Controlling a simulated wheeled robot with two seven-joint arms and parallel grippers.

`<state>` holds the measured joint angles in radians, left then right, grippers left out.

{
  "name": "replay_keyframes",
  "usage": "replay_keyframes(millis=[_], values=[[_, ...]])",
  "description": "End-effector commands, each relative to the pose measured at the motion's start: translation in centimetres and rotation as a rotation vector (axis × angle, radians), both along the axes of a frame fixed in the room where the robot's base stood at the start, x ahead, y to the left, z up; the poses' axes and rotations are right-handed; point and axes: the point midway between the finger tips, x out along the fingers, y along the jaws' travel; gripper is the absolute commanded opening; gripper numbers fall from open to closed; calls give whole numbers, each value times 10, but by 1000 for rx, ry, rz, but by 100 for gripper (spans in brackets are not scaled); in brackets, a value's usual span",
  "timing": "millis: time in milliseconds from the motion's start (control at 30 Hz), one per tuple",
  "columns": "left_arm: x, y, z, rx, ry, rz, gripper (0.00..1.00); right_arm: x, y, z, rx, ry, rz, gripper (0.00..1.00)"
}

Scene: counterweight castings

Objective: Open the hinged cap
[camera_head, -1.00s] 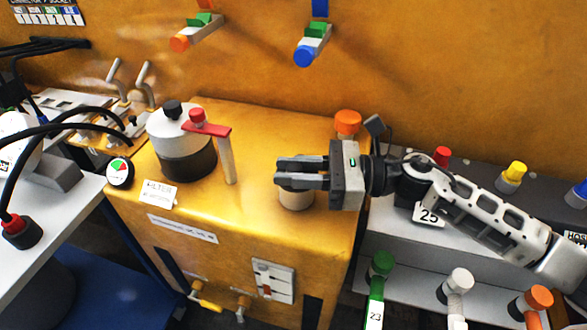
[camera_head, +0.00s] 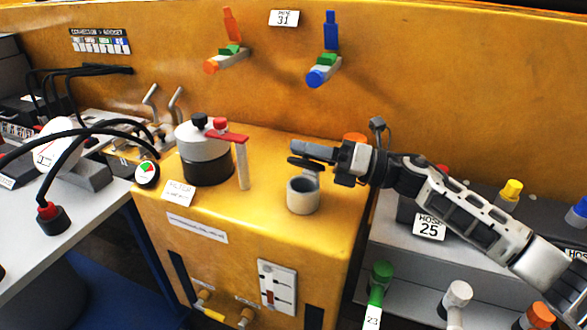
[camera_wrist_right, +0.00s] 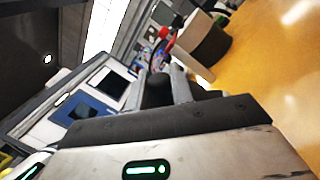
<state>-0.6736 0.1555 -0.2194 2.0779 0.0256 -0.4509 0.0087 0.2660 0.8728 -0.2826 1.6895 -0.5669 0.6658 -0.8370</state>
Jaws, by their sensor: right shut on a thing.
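A pale grey cylindrical neck (camera_head: 303,201) stands on top of the yellow cabinet, and its round mouth shows open from above. Its dark cap (camera_head: 304,164) is raised above the back of the mouth, partly hidden by my fingers. My right gripper (camera_head: 312,151) comes in from the right above the neck and is shut on the cap. In the right wrist view, the fingers (camera_wrist_right: 168,86) have a dark piece between them, which I take to be part of the cap. My left gripper is not in view.
A white-and-black filter canister (camera_head: 206,160) with a red handle (camera_head: 228,137) stands left of the neck. An orange knob (camera_head: 355,138) is close behind my right gripper. The yellow cabinet (camera_head: 262,225) is clear between canister and neck. A grey shelf with coloured fittings is at right.

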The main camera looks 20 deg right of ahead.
Motion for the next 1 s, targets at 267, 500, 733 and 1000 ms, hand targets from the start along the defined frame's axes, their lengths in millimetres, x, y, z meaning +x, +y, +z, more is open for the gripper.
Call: replay_keyframes(millis=[267, 500, 733, 1000], values=[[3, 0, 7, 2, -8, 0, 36, 12, -15, 6, 191, 187, -5, 0], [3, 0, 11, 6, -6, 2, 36, 23, -24, 8, 349, 345, -3, 0], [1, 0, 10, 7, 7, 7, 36, 31, -32, 6, 483, 476, -4, 0], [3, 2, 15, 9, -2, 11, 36, 37, -38, 2, 585, 578, -4, 0]])
